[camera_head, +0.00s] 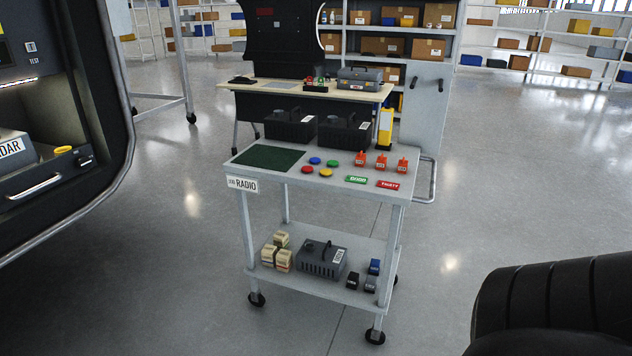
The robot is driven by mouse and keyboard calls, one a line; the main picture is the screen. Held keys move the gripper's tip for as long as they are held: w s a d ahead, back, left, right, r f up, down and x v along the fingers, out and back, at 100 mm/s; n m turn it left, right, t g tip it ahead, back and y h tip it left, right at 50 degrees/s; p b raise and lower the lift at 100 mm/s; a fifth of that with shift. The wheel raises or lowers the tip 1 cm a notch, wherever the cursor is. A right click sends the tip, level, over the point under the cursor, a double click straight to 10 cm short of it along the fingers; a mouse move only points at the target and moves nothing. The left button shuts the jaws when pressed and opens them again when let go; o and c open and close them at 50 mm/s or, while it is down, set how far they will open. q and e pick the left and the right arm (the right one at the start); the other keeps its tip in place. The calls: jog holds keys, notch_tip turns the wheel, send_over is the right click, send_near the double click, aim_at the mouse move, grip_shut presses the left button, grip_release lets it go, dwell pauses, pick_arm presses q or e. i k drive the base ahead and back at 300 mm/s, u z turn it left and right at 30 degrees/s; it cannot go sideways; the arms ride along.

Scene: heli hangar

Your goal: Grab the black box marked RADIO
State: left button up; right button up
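Two black boxes with handles stand side by side at the back of a grey cart's top shelf (325,172): a left black box (288,130) and a right black box (342,137). Each has a small white label too small to read, so I cannot tell which is marked RADIO. A white sign reading RADIO (242,184) is on the cart's front left corner. Neither of my grippers is in view.
A workbench (300,89) stands behind. An equipment bay (50,130) is at left; a dark ribbed shape (555,305) fills the lower right. Floor before the cart is clear.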

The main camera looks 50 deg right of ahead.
aim_at(349, 133)
jog(key=z, duration=1.25)
jog(key=i, duration=1.95)
jog(key=z, duration=0.55)
